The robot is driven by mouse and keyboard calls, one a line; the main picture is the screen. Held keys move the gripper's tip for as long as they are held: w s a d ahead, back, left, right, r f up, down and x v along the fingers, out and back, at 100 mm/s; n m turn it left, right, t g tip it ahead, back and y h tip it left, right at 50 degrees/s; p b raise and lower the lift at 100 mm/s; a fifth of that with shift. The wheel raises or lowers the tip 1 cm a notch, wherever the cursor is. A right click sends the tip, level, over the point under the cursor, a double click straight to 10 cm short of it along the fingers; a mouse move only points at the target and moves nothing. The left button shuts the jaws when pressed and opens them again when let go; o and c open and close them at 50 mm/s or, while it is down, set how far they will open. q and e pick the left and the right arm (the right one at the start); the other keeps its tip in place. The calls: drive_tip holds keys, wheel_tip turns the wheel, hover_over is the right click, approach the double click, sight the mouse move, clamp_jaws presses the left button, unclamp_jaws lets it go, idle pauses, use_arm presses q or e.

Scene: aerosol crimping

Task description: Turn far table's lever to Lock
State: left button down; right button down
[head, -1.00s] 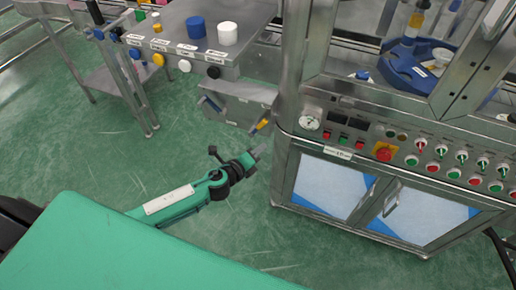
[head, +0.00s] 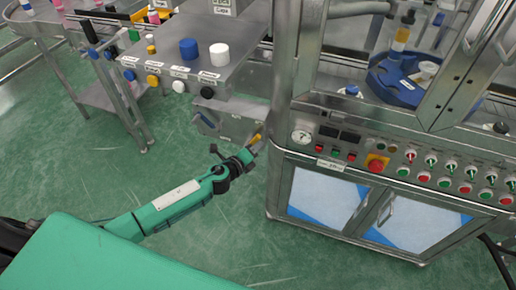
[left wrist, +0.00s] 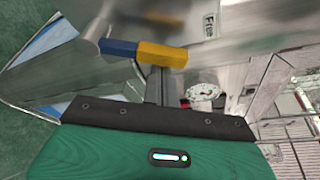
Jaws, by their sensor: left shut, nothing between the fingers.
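The lever shows in the left wrist view as a bar with a yellow part (left wrist: 162,54) and a blue part (left wrist: 118,48), with a metal piece at its left end. A "Free" label (left wrist: 211,24) is on the metal surface above it. In the head view the yellow part (head: 256,139) shows small beside the cabinet, below the table with caps. My left gripper (head: 252,148) is shut and empty, its tips close to the lever. In the left wrist view its fingers (left wrist: 161,84) point at the yellow part; I cannot tell whether they touch. My right gripper is not in view.
The metal table (head: 232,72) with coloured caps stands above and left of the gripper. The steel cabinet (head: 281,178) with gauge (head: 301,137), buttons and switches stands close on the right. Green floor (head: 110,185) is free on the left.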

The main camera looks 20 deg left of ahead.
use_arm(q)
drive_tip(key=shift+a, duration=0.1)
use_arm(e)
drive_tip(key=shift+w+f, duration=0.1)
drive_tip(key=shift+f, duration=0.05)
